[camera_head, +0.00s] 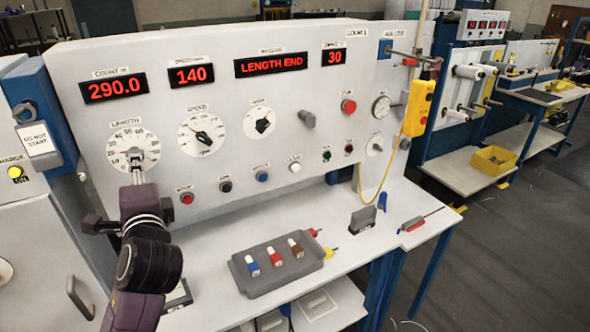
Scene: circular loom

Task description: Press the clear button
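A row of small round buttons runs along the lower part of the white panel (330,107): a red button (187,198), a black button (225,187), a blue button (262,177) and a white button (295,168). Each has a small label above it, too small to read surely, so I cannot tell which one is marked clear. My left gripper (136,160) is in front of the length dial (146,137), left of the row. Its tip looks narrow and hides part of the dial; contact cannot be told. My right gripper is not in view.
Above are red displays, including a LENGTH END display (271,65), a speed dial (201,134) and another dial (259,122). A grey tray (253,284) with several small coloured items lies on the table. A yellow pendant (418,108) hangs at right.

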